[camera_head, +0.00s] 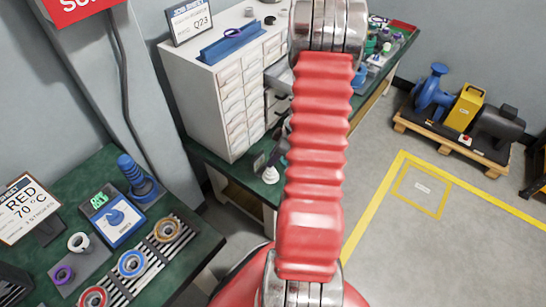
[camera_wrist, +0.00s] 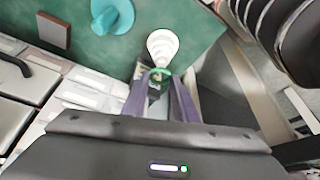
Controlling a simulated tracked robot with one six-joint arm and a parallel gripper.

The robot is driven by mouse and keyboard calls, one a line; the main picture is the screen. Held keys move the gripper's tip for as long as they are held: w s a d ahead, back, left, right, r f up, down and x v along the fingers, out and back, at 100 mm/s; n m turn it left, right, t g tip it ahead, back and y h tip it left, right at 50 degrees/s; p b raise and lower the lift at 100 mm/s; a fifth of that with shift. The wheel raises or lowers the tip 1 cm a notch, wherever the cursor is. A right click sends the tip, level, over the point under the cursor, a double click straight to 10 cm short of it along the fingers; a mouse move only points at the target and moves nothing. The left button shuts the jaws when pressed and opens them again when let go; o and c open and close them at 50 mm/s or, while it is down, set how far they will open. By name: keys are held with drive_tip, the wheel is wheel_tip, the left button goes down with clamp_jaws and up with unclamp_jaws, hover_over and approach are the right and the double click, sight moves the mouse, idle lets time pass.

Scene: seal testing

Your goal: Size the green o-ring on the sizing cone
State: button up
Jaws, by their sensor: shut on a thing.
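The white stepped sizing cone (camera_wrist: 162,43) stands on the green bench top in the wrist view. In the head view the cone (camera_head: 270,175) shows at the bench edge, just left of my red arm. My gripper (camera_wrist: 160,80) has its purple fingers shut on the green o-ring (camera_wrist: 158,72), at the lower end of the cone in the picture. The o-ring overlaps that end of the cone; I cannot tell whether it is around the cone or just in front of it. In the head view my arm hides most of the gripper and the ring.
A teal round object (camera_wrist: 112,15) and a brown block (camera_wrist: 53,30) are near the cone. A white drawer cabinet (camera_head: 225,95) stands behind it. A second bench at left holds several rings on a striped rack (camera_head: 150,262). Floor at right is clear before a pallet (camera_head: 450,140).

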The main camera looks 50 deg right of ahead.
sight(273, 168)
drive_tip(key=shift+f, duration=1.9)
drive_tip(key=o, duration=1.1)
drive_tip(key=shift+c, duration=0.2)
wheel_tip(273, 168, up, 9)
idle(0.7)
